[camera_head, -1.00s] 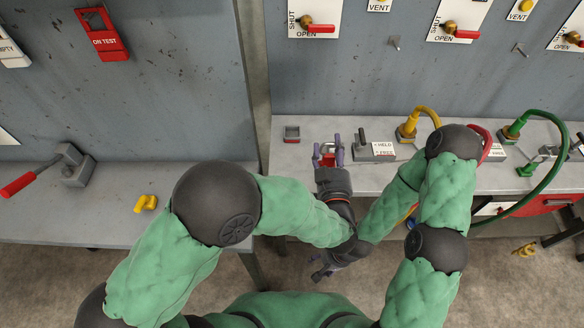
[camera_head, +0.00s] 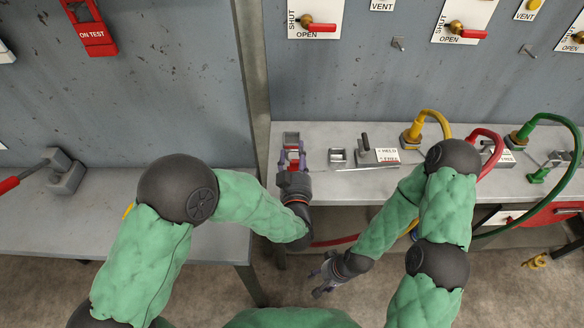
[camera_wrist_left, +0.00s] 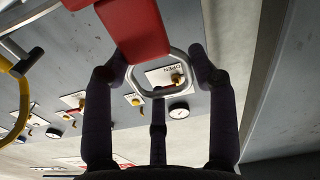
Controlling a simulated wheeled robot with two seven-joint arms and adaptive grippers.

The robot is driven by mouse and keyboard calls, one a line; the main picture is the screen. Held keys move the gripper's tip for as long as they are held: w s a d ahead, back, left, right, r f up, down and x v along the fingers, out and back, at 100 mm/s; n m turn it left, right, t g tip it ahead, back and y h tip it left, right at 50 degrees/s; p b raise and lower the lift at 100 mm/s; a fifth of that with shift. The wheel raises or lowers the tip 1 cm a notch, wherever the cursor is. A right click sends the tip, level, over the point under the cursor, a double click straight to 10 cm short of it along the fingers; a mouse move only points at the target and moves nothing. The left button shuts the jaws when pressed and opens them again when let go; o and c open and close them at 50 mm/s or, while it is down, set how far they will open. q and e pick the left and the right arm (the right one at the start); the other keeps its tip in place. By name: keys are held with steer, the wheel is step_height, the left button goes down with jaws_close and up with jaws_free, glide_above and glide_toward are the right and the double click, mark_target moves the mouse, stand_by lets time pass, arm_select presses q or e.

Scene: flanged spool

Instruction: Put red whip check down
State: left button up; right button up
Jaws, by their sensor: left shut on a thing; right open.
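My left gripper (camera_head: 292,158) is over the bench's left part, shut on the red whip check (camera_head: 294,154), of which little shows in the head view. In the left wrist view the whip check appears as a red block (camera_wrist_left: 135,28) with a pale grey loop between my dark fingers (camera_wrist_left: 158,80). A small grey open-topped holder (camera_head: 291,137) is just beyond the fingertips. Whether the whip check touches it, I cannot tell. My right gripper (camera_head: 325,275) is open and empty, low in front of the bench edge.
On the bench (camera_head: 300,205), a second small grey bracket (camera_head: 338,157) and a lever block with a HELD/FREE label (camera_head: 378,152) stand to the right. Yellow (camera_head: 430,115), red (camera_head: 488,135) and green (camera_head: 560,118) hoses lie farther right. A grey post (camera_head: 250,70) rises left of the holder.

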mark_target(292, 168)
arm_select(q)
steer(key=shift+w+a+f, duration=0.15)
steer(key=shift+a+f, duration=0.15)
steer(key=shift+f, duration=0.1)
steer(key=f, duration=0.1)
steer(key=f+b, duration=0.2)
steer(key=shift+w+a+f, duration=0.1)
steer(key=shift+w+a, duration=0.05)
steer(key=shift+a, duration=0.1)
steer(key=shift+f, duration=0.25)
steer(key=shift+f, duration=0.1)
steer(key=shift+f+b, duration=0.1)
steer(key=shift+b, duration=0.3)
steer(key=o, duration=1.4)
